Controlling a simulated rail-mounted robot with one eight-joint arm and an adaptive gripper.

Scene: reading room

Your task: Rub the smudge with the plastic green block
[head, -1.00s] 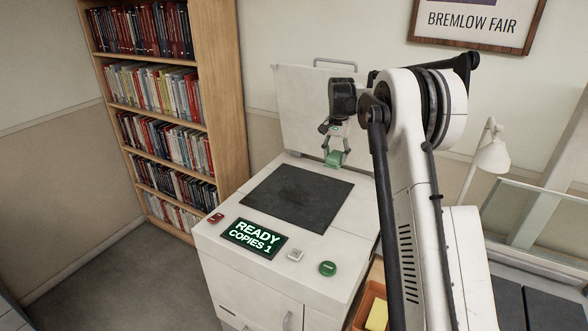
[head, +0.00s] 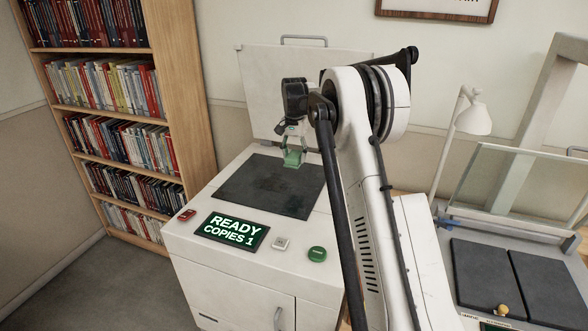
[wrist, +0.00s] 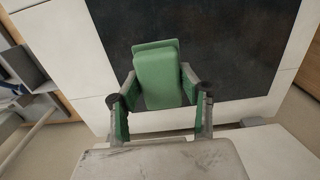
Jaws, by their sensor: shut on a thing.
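The green block (wrist: 162,80) is held between the two fingers of my gripper (wrist: 160,92) in the wrist view. In the head view the block (head: 292,160) shows below my gripper (head: 295,147), over the rear part of the copier's dark glass (head: 250,195). I cannot tell whether the block touches the glass. The glass also fills the top of the wrist view (wrist: 235,45). Faint, mottled grey marks show on the dark glass in the head view, but I cannot make out a clear smudge outline.
The raised white lid (head: 262,85) stands behind the glass. On the copier's front are a display (head: 232,230), a red switch (head: 187,214), a white button (head: 281,244) and a green button (head: 317,254). A bookcase (head: 185,110) stands left, a lamp (head: 474,118) right.

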